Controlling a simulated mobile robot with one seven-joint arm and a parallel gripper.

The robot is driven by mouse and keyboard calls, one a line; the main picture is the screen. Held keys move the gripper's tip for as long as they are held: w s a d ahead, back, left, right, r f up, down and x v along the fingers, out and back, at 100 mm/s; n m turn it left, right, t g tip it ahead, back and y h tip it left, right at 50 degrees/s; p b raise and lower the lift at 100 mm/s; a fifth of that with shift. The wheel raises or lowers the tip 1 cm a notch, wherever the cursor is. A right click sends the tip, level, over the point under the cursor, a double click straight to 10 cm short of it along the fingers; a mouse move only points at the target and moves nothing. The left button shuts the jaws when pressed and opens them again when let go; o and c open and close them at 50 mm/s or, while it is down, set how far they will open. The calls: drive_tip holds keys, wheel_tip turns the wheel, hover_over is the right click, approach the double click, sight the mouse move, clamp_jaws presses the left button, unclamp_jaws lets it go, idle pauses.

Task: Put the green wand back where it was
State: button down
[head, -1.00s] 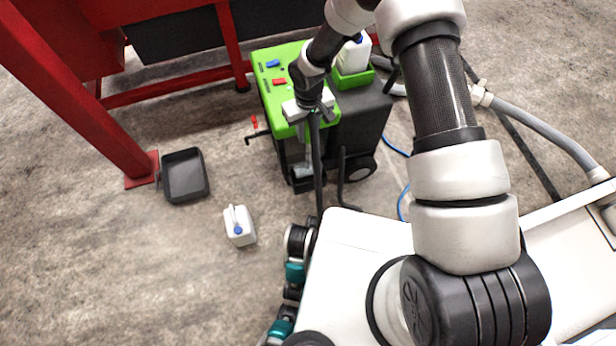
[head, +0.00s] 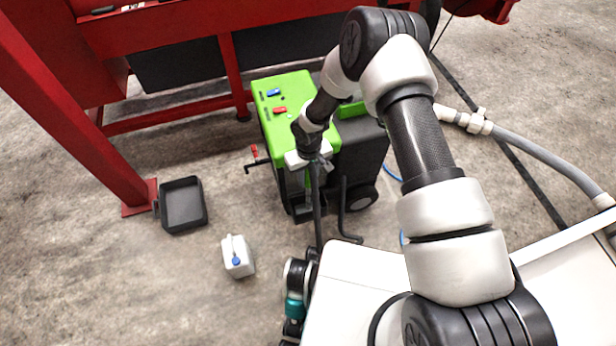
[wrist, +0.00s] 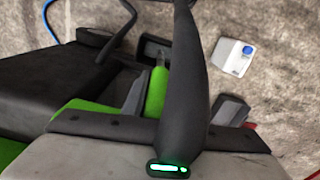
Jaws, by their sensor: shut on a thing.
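The green wand (wrist: 157,92) shows in the wrist view as a narrow green part between my finger pads, partly covered by a thick dark tube. My gripper (wrist: 182,102) is shut on it. In the head view my gripper (head: 312,160) is at the near edge of the green-topped machine (head: 292,97), and a long dark rod runs down from it toward my base. A strip of green shows just below the gripper. The wand's lower end and any holder for it are hidden or too small to tell; I cannot tell whether wand and machine touch.
A white jug with a blue cap (head: 237,258) and a black tray (head: 183,204) are on the floor at left. A red frame (head: 75,110) stands behind them. A red-handled crank (head: 255,156) sticks out from the machine's left side. A grey hose (head: 545,160) lies at right.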

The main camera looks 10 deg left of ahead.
drive_tip(key=shift+f, duration=0.2)
drive_tip(key=c, duration=1.4)
unclamp_jaws()
drive_tip(key=shift+r, duration=0.1)
wheel_tip(320, 180, up, 12)
drive_tip(key=p, duration=0.3)
drive_tip(key=shift+s+d+r, duration=0.1)
drive_tip(key=shift+r, duration=0.1)
